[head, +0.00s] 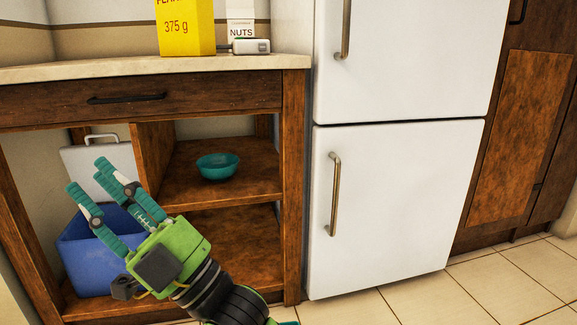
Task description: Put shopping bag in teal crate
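A blue open-topped container (85,262) stands on the bottom level at the left of the wooden shelving, partly hidden by my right gripper. I see no plainly teal crate. A whitish flat-sided item with a handle on top (78,158) is behind and above the container. It may be the shopping bag, but I cannot be sure; its lower part is hidden. My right gripper (88,177) is open, its two teal fingers apart, in front of the whitish item and the blue container in the picture. Nothing shows between the fingers. My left gripper is not in view.
A teal bowl (218,166) sits on the middle shelf (250,190), right of a wooden divider (152,158). A yellow box (186,28), a nuts carton (240,22) and a small grey device (250,46) stand on the counter. A white fridge (400,200) borders the right; tiled floor is clear.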

